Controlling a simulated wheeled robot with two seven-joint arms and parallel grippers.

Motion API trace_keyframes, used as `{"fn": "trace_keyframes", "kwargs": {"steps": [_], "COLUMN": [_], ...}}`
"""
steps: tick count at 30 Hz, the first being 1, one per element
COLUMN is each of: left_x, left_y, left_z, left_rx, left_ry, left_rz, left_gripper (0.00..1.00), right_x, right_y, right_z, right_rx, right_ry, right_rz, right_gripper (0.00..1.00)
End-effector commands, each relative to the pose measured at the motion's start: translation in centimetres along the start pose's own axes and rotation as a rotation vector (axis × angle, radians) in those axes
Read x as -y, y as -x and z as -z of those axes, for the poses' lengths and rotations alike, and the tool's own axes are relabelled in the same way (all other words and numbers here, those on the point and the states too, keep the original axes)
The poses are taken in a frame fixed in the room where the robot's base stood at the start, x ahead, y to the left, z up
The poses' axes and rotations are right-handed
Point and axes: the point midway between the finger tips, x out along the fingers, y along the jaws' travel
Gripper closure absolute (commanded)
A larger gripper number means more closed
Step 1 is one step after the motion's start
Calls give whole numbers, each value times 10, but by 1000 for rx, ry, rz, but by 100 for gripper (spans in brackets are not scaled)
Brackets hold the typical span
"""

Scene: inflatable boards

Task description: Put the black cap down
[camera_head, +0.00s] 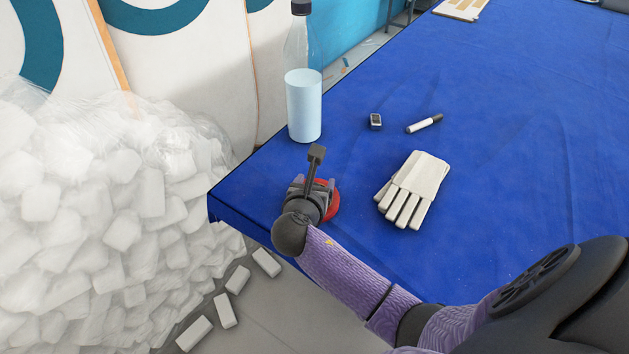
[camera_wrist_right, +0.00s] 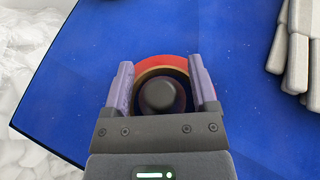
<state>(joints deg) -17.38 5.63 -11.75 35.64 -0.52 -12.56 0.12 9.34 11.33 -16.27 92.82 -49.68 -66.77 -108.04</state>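A dark round knob-like piece, which looks like the black cap (camera_wrist_right: 163,95), sits between the fingers of my right gripper (camera_wrist_right: 161,75) in the right wrist view. A red ring-shaped thing (camera_wrist_right: 163,62) lies around or beneath it, partly covered by the fingers. The fingers stand apart, with a thin gap showing on each side of the cap. In the head view my right gripper (camera_head: 317,190) points down at the table's near left corner; the red ring (camera_head: 332,204) shows at its right side and the cap is hidden. My left gripper is out of view.
The blue table (camera_head: 500,150) carries a clear bottle (camera_head: 304,105) with its dark top on, a small dark box (camera_head: 375,120), a marker (camera_head: 424,123) and pale gloves (camera_head: 414,189). The table's edge is close left of my gripper. White foam pieces (camera_head: 90,200) lie beyond.

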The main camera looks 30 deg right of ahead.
Motion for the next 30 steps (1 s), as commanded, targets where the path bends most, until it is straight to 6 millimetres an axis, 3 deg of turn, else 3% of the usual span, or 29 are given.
{"fn": "trace_keyframes", "kwargs": {"steps": [3, 10, 13, 24, 30], "left_x": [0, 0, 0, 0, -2], "left_y": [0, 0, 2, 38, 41], "left_z": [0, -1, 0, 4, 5], "left_rx": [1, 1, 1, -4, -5], "left_ry": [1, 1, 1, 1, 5], "left_rz": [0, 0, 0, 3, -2], "left_gripper": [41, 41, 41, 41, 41], "right_x": [0, 0, 0, 0, 0], "right_y": [0, 0, 4, 104, 124], "right_z": [0, -1, -10, -14, -12], "right_rx": [0, 0, 2, -1, 0], "right_ry": [0, 0, -3, -2, -1], "right_rz": [0, 0, -2, -1, 1], "right_gripper": [4, 4, 4, 4, 4]}}
